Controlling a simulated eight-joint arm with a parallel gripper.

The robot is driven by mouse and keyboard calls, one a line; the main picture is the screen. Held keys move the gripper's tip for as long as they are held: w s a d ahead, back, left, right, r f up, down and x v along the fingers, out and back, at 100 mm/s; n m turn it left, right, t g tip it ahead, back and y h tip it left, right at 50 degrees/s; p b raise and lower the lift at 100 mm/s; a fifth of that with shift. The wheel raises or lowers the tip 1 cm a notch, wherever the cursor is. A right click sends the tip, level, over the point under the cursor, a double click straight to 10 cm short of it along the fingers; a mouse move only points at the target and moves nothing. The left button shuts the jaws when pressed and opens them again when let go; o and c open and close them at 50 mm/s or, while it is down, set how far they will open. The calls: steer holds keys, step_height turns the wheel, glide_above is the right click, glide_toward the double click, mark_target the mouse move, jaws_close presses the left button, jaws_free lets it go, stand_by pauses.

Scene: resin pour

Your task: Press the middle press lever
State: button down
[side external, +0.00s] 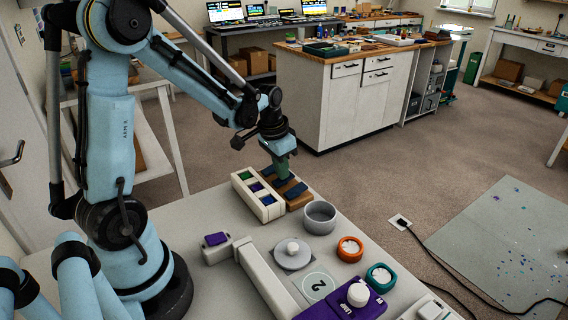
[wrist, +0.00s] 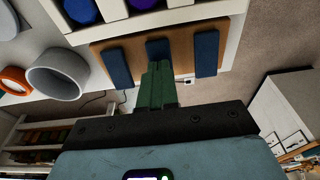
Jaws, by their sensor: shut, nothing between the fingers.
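Three blue press levers lie side by side on a brown wooden base (wrist: 137,72). In the wrist view the middle lever (wrist: 157,47) sits between a left lever (wrist: 117,69) and a right lever (wrist: 206,54). My gripper (wrist: 158,66) has green fingers, shut and empty. Its tips overlap the near end of the middle lever in the wrist view; I cannot tell whether they touch it. In the side view my gripper (side external: 283,176) points down over the levers and hides part of them; one lever (side external: 296,190) shows clearly to its right.
A white compartment box (side external: 268,214) with green, blue and purple contents stands beside the base. A grey bowl (side external: 320,218), orange ring (side external: 350,249), teal ring (side external: 380,278) and white disc with a knob (side external: 292,255) stand nearby. A purple device (side external: 340,306) sits at the front.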

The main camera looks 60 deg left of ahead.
steer(key=s+r, duration=0.3)
steer(key=r, duration=1)
steer(key=shift+s+r, duration=0.15)
steer(key=shift+s, duration=0.05)
steer(key=shift+w, duration=0.15)
steer(key=shift+w+d+r+t, duration=0.1)
steer(key=shift+w+t, duration=0.3)
steer(key=shift+w, duration=0.15)
glide_toward(275, 184)
steer(key=w+f, duration=0.5)
steer(key=shift+w+f, duration=0.3)
steer(key=shift+w, duration=0.1)
